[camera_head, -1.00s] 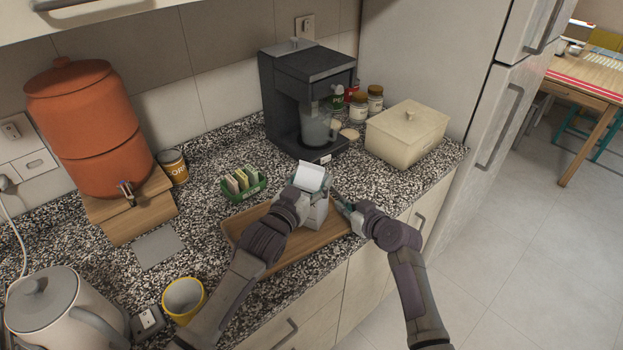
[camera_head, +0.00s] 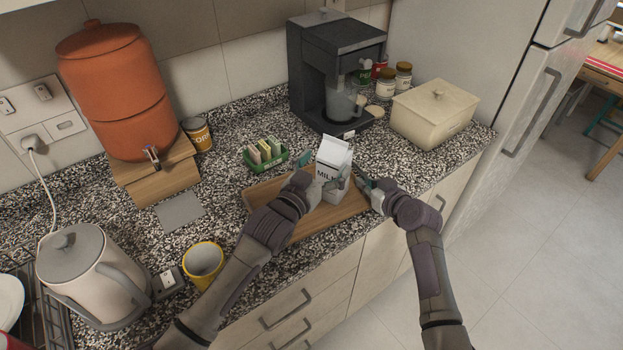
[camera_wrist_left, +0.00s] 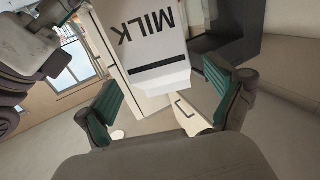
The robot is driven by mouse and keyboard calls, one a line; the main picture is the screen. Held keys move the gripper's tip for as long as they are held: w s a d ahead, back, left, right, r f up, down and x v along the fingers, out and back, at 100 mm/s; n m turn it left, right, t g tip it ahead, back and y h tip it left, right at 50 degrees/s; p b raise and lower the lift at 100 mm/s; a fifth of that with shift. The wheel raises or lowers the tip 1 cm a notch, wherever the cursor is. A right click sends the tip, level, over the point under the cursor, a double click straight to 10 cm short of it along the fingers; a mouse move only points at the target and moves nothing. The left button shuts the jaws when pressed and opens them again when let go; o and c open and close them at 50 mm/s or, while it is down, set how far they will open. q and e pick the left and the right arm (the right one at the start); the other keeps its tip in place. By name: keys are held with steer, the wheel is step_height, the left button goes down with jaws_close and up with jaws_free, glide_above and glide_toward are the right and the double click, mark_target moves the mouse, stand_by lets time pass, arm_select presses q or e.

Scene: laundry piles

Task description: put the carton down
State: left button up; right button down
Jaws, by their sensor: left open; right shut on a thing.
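A white milk carton (camera_head: 334,158) with MILK printed on it stands about upright over the wooden tray (camera_head: 265,197). Whether its base touches the tray is hard to tell. My left gripper (camera_head: 322,174) is open, with its fingers on either side of the carton. In the left wrist view, the carton (camera_wrist_left: 150,45) shows between and beyond the spread teal fingers of my left gripper (camera_wrist_left: 170,100). My right gripper (camera_head: 360,183) is at the carton's right side and is shut on it; the contact is partly hidden.
A green box of packets (camera_head: 266,157) sits just behind the tray. A coffee maker (camera_head: 335,75) and a cream lidded box (camera_head: 434,112) stand farther back. A yellow mug (camera_head: 203,265) and a kettle (camera_head: 90,270) are at the left. The counter's front edge runs close by the tray.

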steer(key=shift+r, duration=0.1)
arm_select(q)
steer(key=v, duration=0.8)
steer(key=shift+w+d, duration=0.1)
arm_select(e)
steer(key=c, duration=1.2)
jaws_free()
arm_select(q)
steer(key=shift+r, duration=0.1)
